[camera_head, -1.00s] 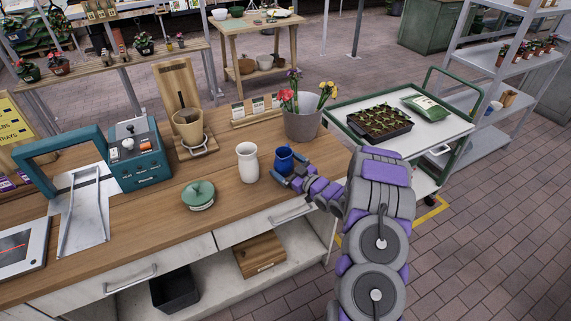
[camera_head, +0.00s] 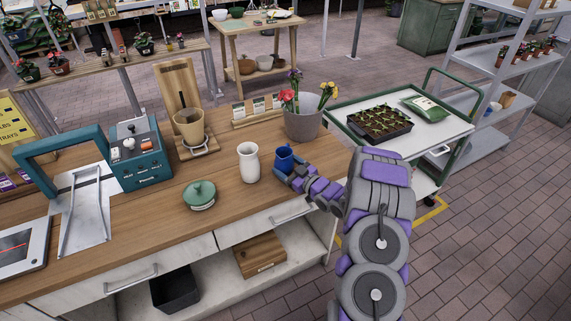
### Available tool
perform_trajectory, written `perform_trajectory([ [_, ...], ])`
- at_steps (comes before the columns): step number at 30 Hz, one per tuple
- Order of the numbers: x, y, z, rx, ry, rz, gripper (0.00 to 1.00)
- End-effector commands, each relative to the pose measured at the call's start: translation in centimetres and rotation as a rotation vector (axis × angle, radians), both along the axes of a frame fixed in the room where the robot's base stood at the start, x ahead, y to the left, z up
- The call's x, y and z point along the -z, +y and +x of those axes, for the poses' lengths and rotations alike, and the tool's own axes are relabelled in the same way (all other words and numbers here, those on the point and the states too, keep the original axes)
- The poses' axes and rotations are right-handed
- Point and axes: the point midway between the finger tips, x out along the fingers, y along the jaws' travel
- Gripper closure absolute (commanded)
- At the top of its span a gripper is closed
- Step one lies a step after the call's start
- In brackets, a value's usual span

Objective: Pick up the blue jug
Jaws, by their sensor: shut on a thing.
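The blue jug (camera_head: 284,157) is upright at the right part of the wooden counter (camera_head: 228,176). My gripper (camera_head: 285,169) reaches it from the front right and is shut on it. The fingertips are small and partly hidden against the jug. I cannot tell whether the jug's base touches the counter.
A white vase (camera_head: 248,162) stands close left of the jug. A grey pot with flowers (camera_head: 303,122) stands just behind it. A cart (camera_head: 440,135) with a seedling tray stands at the right.

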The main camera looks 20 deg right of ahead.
Motion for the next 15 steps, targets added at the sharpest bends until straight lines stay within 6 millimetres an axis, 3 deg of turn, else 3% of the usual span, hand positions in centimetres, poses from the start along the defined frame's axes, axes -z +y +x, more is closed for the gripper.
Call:
perform_trajectory([
  [8, -0.3, -0.1, 0.0, 0.0, -0.001, 0.001, 0.69],
  [15, -1.8, -0.1, 0.0, 0.0, -0.004, -0.001, 0.69],
])
